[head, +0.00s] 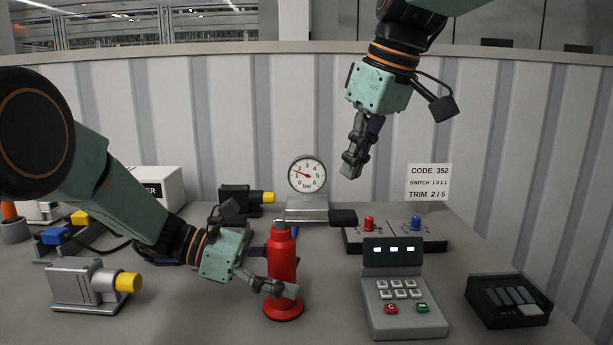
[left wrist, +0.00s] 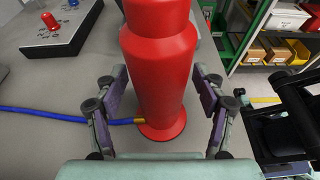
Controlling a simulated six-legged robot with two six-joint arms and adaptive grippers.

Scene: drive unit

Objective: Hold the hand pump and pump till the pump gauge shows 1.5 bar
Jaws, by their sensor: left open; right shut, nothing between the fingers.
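The red hand pump (head: 283,258) stands upright on the table on its round base. Its black handle (head: 343,217) sticks out to the right at the top. My left gripper (head: 272,276) is open with its fingers on either side of the pump's lower body. In the left wrist view, the red body (left wrist: 158,75) stands between the parted fingers (left wrist: 160,100). The round pump gauge (head: 307,174) is behind the pump. Its red needle points left, seemingly between 1 and 2, too small to read exactly. My right gripper (head: 352,165) is shut and empty in the air, above and right of the handle.
A keypad box (head: 403,300) and a black tray (head: 508,300) stand to the right. A panel with red and blue knobs (head: 398,238) is behind. A grey unit with a yellow knob (head: 90,285) is at left. A blue hose (left wrist: 60,115) meets the pump base.

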